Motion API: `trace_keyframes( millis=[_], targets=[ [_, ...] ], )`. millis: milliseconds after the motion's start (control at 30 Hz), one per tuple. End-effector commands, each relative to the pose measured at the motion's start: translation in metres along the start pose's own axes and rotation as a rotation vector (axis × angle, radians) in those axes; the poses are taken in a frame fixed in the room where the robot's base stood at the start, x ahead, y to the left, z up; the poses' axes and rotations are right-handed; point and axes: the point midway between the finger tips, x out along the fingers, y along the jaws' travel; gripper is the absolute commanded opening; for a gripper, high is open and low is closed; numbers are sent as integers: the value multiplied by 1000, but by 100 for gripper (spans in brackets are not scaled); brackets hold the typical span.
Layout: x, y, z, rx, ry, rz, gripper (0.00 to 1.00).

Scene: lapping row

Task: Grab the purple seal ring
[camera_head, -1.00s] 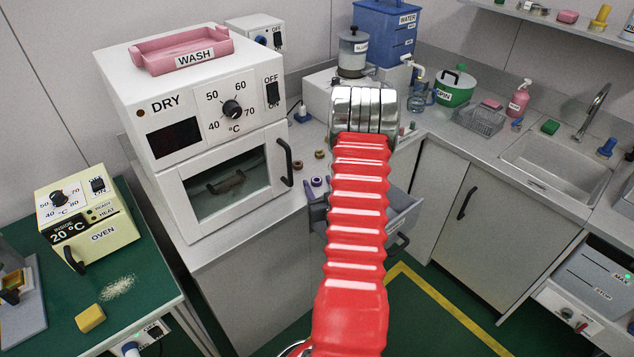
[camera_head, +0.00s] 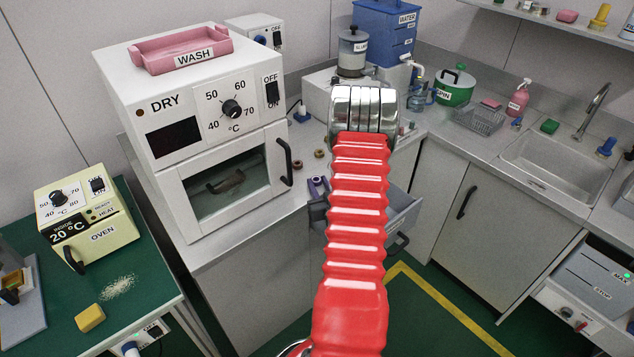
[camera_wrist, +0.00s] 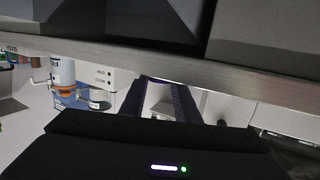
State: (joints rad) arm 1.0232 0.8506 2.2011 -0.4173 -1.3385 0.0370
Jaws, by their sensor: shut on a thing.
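The purple seal ring (camera_head: 322,181) shows only as a small purple patch at the front edge of the counter, left of my red arm sleeve in the head view. My gripper (camera_head: 316,186) has its purple fingers there, shut on the ring. The ring is partly covered by the fingers, and I cannot tell whether it still touches the counter. In the wrist view the two dark purple fingers (camera_wrist: 162,92) reach up to the pale counter edge; the ring cannot be made out between them.
Two small brownish rings (camera_head: 299,167) (camera_head: 320,154) lie on the counter behind. The white dryer (camera_head: 210,130) with its door handle stands close on the left. An open grey drawer (camera_head: 403,218) juts out below the counter, right of my arm. Green floor lies in front.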

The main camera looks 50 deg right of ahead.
Motion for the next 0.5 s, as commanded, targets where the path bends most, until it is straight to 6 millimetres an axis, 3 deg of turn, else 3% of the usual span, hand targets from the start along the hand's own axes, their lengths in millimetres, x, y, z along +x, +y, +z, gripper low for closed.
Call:
trace_keyframes(
  millis=[267, 500],
  targets=[
    [0, 0, -5, 0, 2, 0, 7],
    [-4, 0, -26, -2, 2, 1, 7]
  ],
)
